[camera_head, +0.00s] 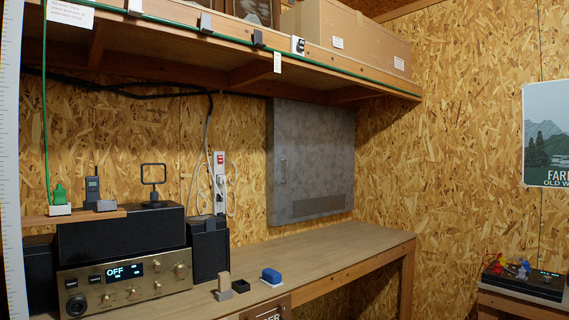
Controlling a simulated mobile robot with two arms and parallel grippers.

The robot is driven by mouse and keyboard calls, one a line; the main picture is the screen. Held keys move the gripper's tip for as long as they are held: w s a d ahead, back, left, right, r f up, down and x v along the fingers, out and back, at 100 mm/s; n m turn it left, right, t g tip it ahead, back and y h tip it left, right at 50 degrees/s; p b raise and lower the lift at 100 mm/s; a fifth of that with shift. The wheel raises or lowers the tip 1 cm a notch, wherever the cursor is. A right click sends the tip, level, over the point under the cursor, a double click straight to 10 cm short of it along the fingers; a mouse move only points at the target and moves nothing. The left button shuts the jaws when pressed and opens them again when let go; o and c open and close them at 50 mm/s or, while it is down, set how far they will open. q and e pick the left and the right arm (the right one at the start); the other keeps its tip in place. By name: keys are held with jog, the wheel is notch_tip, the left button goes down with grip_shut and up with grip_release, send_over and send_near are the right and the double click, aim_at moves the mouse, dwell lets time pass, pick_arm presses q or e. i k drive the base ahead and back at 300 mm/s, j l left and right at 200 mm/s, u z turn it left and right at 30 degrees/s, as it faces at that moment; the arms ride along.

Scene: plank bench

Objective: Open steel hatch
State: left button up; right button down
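The steel hatch (312,158) is a grey, mottled metal cabinet door on the chipboard wall, under the shelf and above the right part of the bench. It looks shut. A small slot or handle shows near its left edge, and a dark vent strip runs along its lower part. Neither of my grippers shows in the head view.
The plank bench (345,251) is mostly clear below the hatch. A radio (125,285), a blue object (271,276) and a small wooden block stand to the left. A power strip (219,180) hangs beside the hatch. The shelf (250,62) overhangs it.

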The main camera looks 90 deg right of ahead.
aim_at(311, 148)
jog(key=z, duration=3)
jog(key=i+l+u, duration=0.2)
jog(key=i+l, duration=0.35)
jog(key=i+l+u, duration=0.2)
jog(key=i+l, duration=0.3)
jog(key=l, duration=0.25)
